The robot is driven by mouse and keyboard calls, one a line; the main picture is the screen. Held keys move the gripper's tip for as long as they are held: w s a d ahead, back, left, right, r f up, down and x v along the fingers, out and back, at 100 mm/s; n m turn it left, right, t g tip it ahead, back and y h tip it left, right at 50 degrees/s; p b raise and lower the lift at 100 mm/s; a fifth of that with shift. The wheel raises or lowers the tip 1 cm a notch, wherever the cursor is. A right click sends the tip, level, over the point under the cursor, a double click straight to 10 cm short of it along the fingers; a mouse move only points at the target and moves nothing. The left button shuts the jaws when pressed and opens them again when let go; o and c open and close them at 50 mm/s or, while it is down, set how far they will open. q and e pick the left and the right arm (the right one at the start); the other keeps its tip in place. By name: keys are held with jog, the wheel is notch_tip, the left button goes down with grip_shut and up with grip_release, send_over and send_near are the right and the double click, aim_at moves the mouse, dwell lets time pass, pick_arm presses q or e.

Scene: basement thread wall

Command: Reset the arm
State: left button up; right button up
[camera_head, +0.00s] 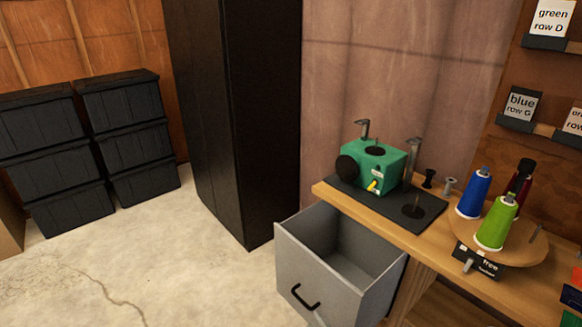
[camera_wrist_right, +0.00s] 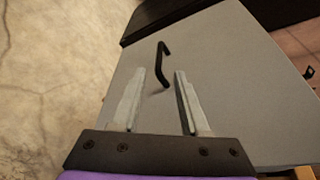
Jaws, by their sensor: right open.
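My right gripper (camera_wrist_right: 159,76) shows in the right wrist view. Its two fingers are apart with nothing between them, and they point toward the grey front of a drawer. The drawer's black bar handle (camera_wrist_right: 161,64) lies just beyond the fingertips in that picture; I cannot tell the exact gap. In the head view the grey drawer (camera_head: 318,283) is pulled out under the wooden bench, and its inside looks empty. Its black handle (camera_head: 304,298) is on the front face.
The wooden bench (camera_head: 330,191) holds a green machine (camera_head: 378,165) on a dark mat. A round wooden stand (camera_head: 527,243) carries blue, green and dark red thread cones. Black bins (camera_head: 128,138) and a tall black cabinet (camera_head: 232,110) stand left. Concrete floor (camera_head: 190,270) is clear.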

jog(key=s+a+r+n+g+y, duration=0.1)
jog(key=s+a+r+n+g, duration=0.1)
jog(key=s+r+n+g, duration=0.65)
jog(key=s+d+r+n+g+h+p, duration=0.1)
jog(key=s+d+n+h, duration=0.2)
jog(key=s+d+n, duration=0.45)
jog(key=s+d+n+g+h, duration=0.1)
jog(key=s+d+n+h, duration=0.25)
jog(key=s, duration=0.75)
pick_arm(q)
notch_tip(320, 180, up, 25)
jog(key=w+t+p, duration=0.1)
jog(key=p, duration=1.9)
jog(key=shift+w+p, duration=0.15)
jog(key=shift+p, duration=0.2)
pick_arm(e)
notch_tip(320, 180, up, 24)
jog(key=w+t, duration=0.1)
jog(key=shift+w+a+n, duration=0.3)
jog(key=shift+w+n, duration=0.05)
jog(key=shift+s+t, duration=0.1)
jog(key=shift+t, duration=0.15)
